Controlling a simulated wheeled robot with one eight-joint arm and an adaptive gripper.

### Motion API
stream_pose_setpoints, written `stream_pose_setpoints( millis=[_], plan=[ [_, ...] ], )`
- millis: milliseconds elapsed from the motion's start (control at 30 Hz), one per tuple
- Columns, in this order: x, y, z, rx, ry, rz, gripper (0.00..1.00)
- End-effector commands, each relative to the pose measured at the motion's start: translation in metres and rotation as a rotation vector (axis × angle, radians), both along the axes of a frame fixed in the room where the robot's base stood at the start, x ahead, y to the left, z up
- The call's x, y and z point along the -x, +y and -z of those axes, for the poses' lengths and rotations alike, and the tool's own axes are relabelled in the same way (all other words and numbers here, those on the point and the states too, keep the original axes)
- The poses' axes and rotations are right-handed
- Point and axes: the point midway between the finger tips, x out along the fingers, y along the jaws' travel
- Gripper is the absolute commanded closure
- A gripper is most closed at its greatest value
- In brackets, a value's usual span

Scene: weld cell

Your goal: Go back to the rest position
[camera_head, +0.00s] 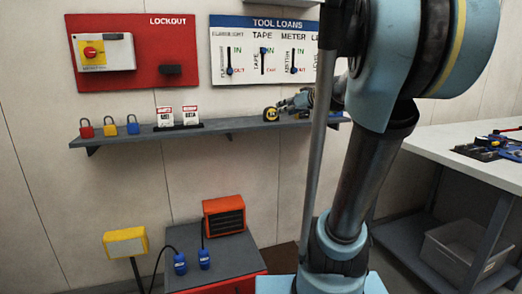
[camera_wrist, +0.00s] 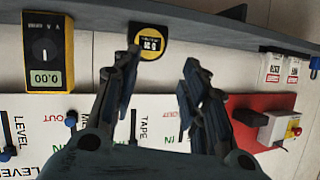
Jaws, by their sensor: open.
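My gripper (camera_head: 300,101) is at the wall shelf, in front of its right part. In the wrist view its two fingers (camera_wrist: 163,70) are spread apart with nothing held between them. A black and yellow tape measure (camera_head: 271,114) sits on the shelf, just left of the gripper in the head view. In the wrist view the tape measure (camera_wrist: 149,42) shows beyond the fingertips, close to the left one; I cannot tell whether they touch. My arm hides part of the shelf and the tool board in the head view.
The grey shelf (camera_head: 225,127) carries padlocks and two tags. Above are the red lockout board (camera_head: 185,45) and tool loans board (camera_head: 222,50). A yellow meter (camera_wrist: 46,52) shows in the wrist view. A white workbench (camera_head: 450,145) stands right; a grey cabinet (camera_head: 185,266) stands below.

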Motion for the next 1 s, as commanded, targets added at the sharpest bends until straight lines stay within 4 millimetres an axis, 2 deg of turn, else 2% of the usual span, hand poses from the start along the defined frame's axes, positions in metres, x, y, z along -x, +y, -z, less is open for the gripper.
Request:
stream_pose_setpoints(
  millis=[33, 100, 267, 433, 600, 700, 800, 1000],
  plan=[
    [0.023, 0.009, 0.021, 0.014, 0.059, -0.018, 0.60],
    [0.052, 0.016, 0.052, 0.036, 0.153, -0.029, 0.60],
    [0.121, 0.019, 0.122, 0.105, 0.375, -0.016, 0.60],
    [0.195, 0.002, 0.195, 0.200, 0.600, 0.068, 0.60],
    [0.261, -0.031, 0.257, 0.304, 0.789, 0.216, 0.60],
    [0.288, -0.049, 0.280, 0.355, 0.860, 0.302, 0.60],
    [0.305, -0.062, 0.294, 0.386, 0.901, 0.367, 0.60],
    [0.315, -0.071, 0.301, 0.406, 0.925, 0.410, 0.60]
  ],
)
